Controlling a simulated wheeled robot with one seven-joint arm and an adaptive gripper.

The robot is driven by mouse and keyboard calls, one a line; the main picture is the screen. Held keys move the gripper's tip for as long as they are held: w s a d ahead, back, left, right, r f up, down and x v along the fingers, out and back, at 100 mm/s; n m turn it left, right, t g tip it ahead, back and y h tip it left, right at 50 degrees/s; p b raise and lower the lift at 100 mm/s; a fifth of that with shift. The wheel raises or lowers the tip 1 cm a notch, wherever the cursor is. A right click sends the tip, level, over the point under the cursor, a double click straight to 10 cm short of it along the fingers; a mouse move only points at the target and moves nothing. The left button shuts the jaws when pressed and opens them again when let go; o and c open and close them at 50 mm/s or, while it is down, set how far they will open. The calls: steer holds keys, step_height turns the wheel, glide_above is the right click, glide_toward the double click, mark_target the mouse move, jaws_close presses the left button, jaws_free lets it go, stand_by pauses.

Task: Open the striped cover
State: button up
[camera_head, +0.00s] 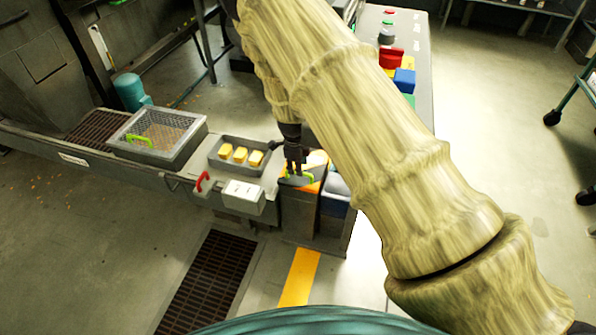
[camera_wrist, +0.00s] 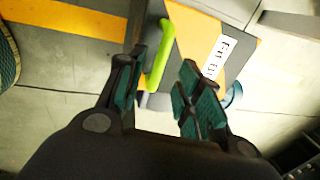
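The striped cover (camera_head: 316,186) is orange and dark grey and sits on a box at the end of the bench. In the wrist view the cover (camera_wrist: 190,32) shows a white label with black lettering and a bright green bar handle (camera_wrist: 158,57). My gripper (camera_head: 295,170) points down at the handle. In the wrist view my gripper (camera_wrist: 164,66) is open, with the handle between its fingers, closer to the left finger. I cannot tell whether that finger touches it. The cover looks closed.
A tray with yellow blocks (camera_head: 228,170) and a white box (camera_head: 243,191) with a red handle (camera_head: 203,182) beside it lie left of my gripper. A mesh-covered bin (camera_head: 155,135) with a green handle is further left. A floor grate (camera_head: 208,280) lies in front. My arm hides part of the right.

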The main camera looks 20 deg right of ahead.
steer(key=shift+w+d+f, duration=0.15)
steer(key=shift+w+f, duration=0.05)
steer(key=shift+f, duration=0.75)
steer(key=shift+w+d+f, duration=0.1)
steer(key=shift+w+f, duration=0.05)
steer(key=shift+f, duration=0.8)
jaws_close()
